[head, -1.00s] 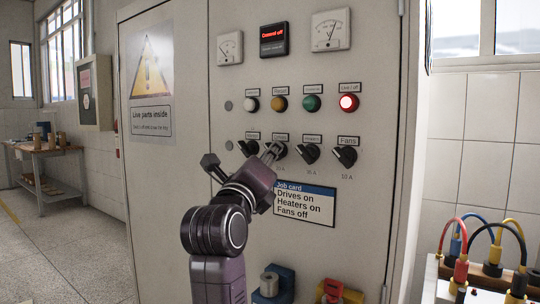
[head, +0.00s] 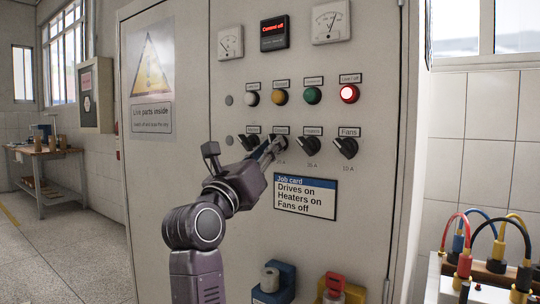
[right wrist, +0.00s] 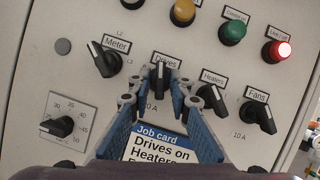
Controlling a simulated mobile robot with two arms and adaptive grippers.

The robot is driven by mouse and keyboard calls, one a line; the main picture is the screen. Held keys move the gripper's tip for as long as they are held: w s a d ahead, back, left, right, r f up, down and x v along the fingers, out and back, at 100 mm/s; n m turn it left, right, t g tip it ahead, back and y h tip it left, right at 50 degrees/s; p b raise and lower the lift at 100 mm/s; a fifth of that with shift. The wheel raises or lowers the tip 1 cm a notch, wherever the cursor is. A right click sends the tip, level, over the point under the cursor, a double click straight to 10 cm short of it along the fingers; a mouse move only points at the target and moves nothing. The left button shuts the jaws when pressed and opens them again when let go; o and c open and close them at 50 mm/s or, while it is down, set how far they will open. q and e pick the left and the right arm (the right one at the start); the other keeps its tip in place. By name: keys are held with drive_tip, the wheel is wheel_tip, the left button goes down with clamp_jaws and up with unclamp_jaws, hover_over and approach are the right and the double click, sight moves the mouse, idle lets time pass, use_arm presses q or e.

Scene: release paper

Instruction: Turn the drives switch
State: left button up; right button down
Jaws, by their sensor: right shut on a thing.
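The Drives switch (head: 282,145) is a black knob in the row of switches on the grey cabinet panel. My right gripper (head: 274,149) reaches up to it from the lower left, with its fingers shut on the knob and partly covering it. In the right wrist view the Drives switch (right wrist: 160,77) sits at the fingertips under its label, nearly upright in the picture. The Meter (right wrist: 103,60), Heaters (right wrist: 213,98) and Fans (right wrist: 263,116) knobs lean to the upper left there. The job card (head: 305,197) reads Drives on, Heaters on, Fans off. My left gripper is out of view.
The Meter and Heaters knobs stand close on either side of my fingers. Above are white, amber and green lamps and a lit red lamp (head: 349,94), plus gauges and a red-lit display (head: 274,31). Coloured cables (head: 489,246) stand at the lower right.

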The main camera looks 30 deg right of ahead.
use_arm(q)
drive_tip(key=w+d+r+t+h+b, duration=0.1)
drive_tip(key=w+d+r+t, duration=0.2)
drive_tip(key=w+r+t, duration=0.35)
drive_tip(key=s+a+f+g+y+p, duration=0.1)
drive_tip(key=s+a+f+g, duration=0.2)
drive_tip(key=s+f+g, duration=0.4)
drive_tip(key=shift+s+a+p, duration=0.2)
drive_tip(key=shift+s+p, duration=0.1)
drive_tip(key=shift+p, duration=0.05)
use_arm(e)
drive_tip(key=shift+w+a+r+m+g+h, duration=0.15)
drive_tip(key=shift+m+g, duration=1.3)
drive_tip(key=shift+m, duration=1.5)
drive_tip(key=shift+w+d+f+m+g+h, duration=0.1)
drive_tip(key=shift+m+g+h, duration=0.15)
drive_tip(key=shift+m+g, duration=1.95)
drive_tip(key=shift+w+a+r+m+g+h, duration=0.15)
drive_tip(key=shift+m+g, duration=0.5)
drive_tip(key=shift+m, duration=3.1)
drive_tip(key=shift+s+f, duration=0.1)
drive_tip(key=c, duration=2)
unclamp_jaws()
drive_tip(key=shift+d, duration=0.1)
drive_tip(key=shift+c, duration=0.2)
drive_tip(key=shift+f, duration=0.1)
